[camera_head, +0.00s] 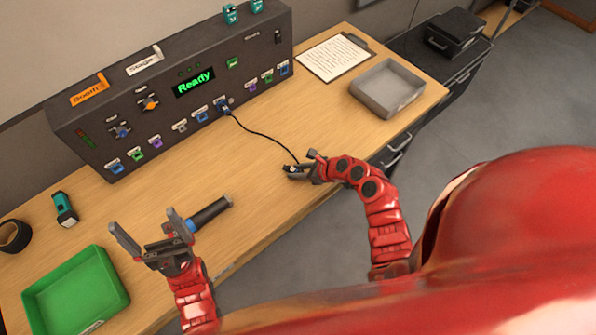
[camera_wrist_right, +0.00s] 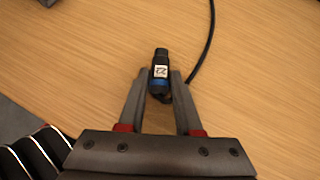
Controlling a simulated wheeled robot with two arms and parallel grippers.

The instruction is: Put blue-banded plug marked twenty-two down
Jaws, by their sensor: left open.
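The blue-banded plug marked 22 (camera_wrist_right: 160,70) is between the fingertips of my right gripper (camera_wrist_right: 160,78) in the wrist view, its label facing the camera. Both fingers appear to touch its sides. In the head view my right gripper (camera_head: 304,165) is over the front part of the table with the dark plug (camera_head: 292,170) at its tips. Whether the plug touches the wood cannot be told. A black cable (camera_head: 262,133) runs from it to the panel. My left gripper (camera_head: 142,222) is open and empty above the table's near left part.
The dark control panel (camera_head: 180,85) with a green "Ready" display stands at the back. A grey tray (camera_head: 387,88) and clipboard (camera_head: 335,56) are right. Mid-table is clear.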

